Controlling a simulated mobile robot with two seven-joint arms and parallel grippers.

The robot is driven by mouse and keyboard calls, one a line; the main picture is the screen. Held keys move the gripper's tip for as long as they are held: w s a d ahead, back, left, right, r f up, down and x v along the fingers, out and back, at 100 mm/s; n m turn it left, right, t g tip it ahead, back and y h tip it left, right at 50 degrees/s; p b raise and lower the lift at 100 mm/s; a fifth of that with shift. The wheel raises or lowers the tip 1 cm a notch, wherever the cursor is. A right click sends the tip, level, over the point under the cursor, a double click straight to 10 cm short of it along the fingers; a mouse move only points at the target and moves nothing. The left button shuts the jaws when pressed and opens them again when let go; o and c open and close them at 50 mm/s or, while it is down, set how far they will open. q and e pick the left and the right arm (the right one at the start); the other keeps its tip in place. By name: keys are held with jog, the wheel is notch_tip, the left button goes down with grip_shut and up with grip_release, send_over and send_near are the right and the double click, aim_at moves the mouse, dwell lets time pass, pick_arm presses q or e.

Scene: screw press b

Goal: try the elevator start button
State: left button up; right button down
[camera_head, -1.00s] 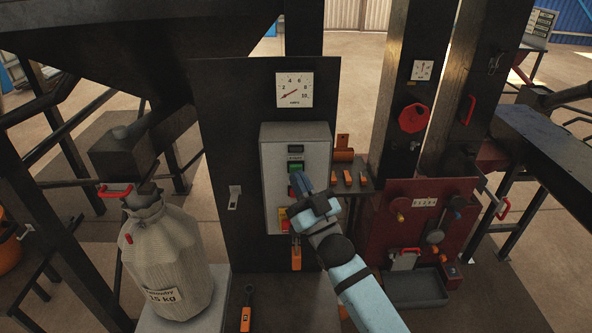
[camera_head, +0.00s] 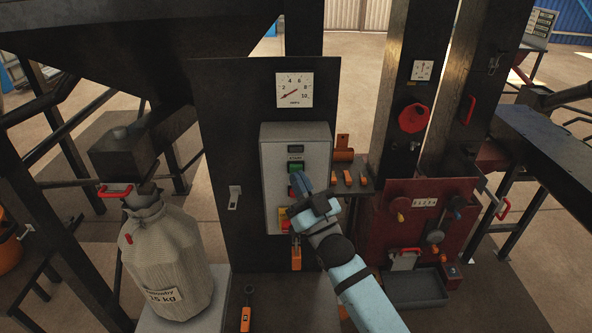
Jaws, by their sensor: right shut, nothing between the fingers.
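The grey control box (camera_head: 269,163) is fixed on a dark upright panel. A green button (camera_head: 295,167) labelled START is on its front, under a small dark display (camera_head: 296,149). My right gripper (camera_head: 297,181) is shut and empty, its tips just below the green button and over a red button that it partly hides. I cannot tell whether the tips touch the box. A red and yellow switch (camera_head: 284,220) shows at the lower left of the gripper. My left gripper is not in view.
An amps gauge (camera_head: 294,90) sits above the box. A dark red panel (camera_head: 409,229) with valves and a grey tray (camera_head: 415,289) stand at right. An orange-handled tool (camera_head: 296,257) hangs below the box.

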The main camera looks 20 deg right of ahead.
jog(key=shift+w, duration=0.1)
dwell(0.5)
jog(key=shift+w+d, duration=0.1)
jog(key=shift+w, duration=0.2)
jog(key=shift+w+d, duration=0.15)
jog(key=shift+w, duration=0.3)
dwell(0.6)
jog(key=shift+s, duration=0.2)
jog(key=shift+s+a, duration=0.25)
jog(key=shift+s, duration=0.4)
jog(key=s+p, duration=0.1)
jog(key=s, duration=0.1)
jog(key=s+a+p, duration=0.1)
jog(key=s, duration=0.2)
jog(key=shift+a, duration=0.2)
jog(key=shift+w, duration=0.1)
dwell(0.6)
